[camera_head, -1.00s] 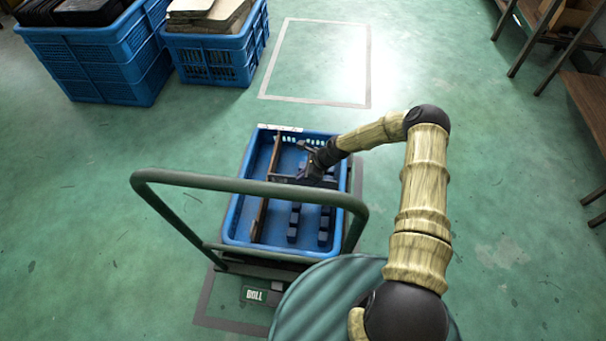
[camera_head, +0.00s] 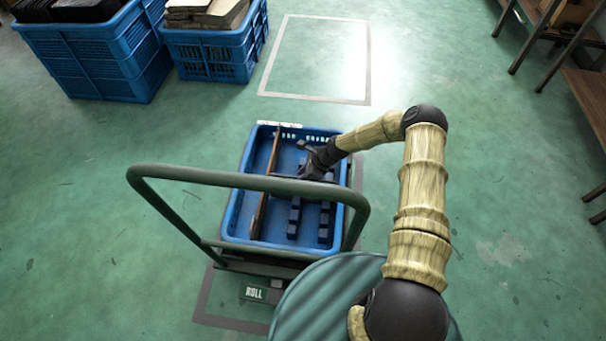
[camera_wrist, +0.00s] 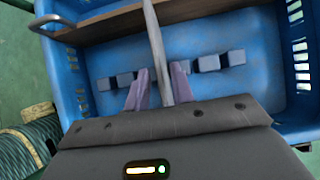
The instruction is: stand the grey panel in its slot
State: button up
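The grey panel (camera_wrist: 158,50) shows edge-on in the wrist view as a thin strip running up from my gripper past the brown divider. It passes between the dark blocks (camera_wrist: 208,63) on the blue crate's floor. My gripper (camera_wrist: 160,82) has one finger on each side of the panel, with a narrow gap at the left finger. Whether the panel's lower edge sits in the slot is hidden. In the head view my gripper (camera_head: 312,172) is inside the blue crate (camera_head: 230,215), and the panel is not clearly visible there.
A brown divider (camera_head: 268,180) stands along the crate's left side. The green trolley handle (camera_head: 240,181) arches across the near part of the crate. Blue crates (camera_head: 110,75) stand at the back left, and a shelf (camera_head: 585,95) at the right. Open floor lies around the trolley.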

jog(key=shift+o, duration=0.4)
jog(key=shift+s+a, duration=0.1)
jog(key=shift+s, duration=0.05)
jog(key=p+v, duration=0.4)
jog(key=v, duration=1.3)
jog(key=shift+r, duration=0.2)
jog(key=s+d+r+n+t+h, duration=0.1)
jog(key=s+d+r+n+h, duration=0.15)
jog(key=s+r+n, duration=0.95)
jog(key=s+d+r+n+t+h, duration=0.1)
jog(key=s+r+n+h, duration=0.3)
jog(key=s+r+n, duration=0.65)
notch_tip(320, 180, up, 33)
jog(key=m+p, duration=0.2)
jog(key=p, duration=2.7)
jog(key=shift+g, duration=0.3)
